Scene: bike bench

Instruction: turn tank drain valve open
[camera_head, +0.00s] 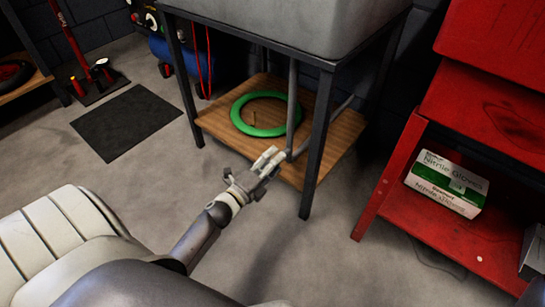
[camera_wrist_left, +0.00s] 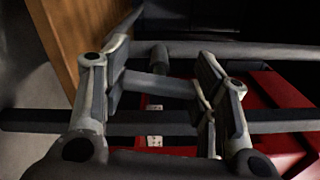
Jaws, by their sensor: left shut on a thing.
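The grey tank (camera_head: 300,22) stands on a dark metal frame at the top of the head view. A grey drain pipe (camera_head: 293,90) runs down from it past the wooden shelf. My left gripper (camera_head: 270,160) is at the pipe's lower end, by the shelf's front edge. In the left wrist view my left gripper (camera_wrist_left: 158,92) is shut on a small grey bar, which looks like the drain valve's handle (camera_wrist_left: 155,84). The fingers hide much of the valve, and I cannot tell its angle from the head view. My right gripper is not in view.
The wooden shelf (camera_head: 345,130) holds a green ring (camera_head: 240,122). A dark frame leg (camera_head: 316,150) stands just right of my left gripper. A red cabinet (camera_head: 395,175) with a glove box (camera_head: 445,185) is at the right.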

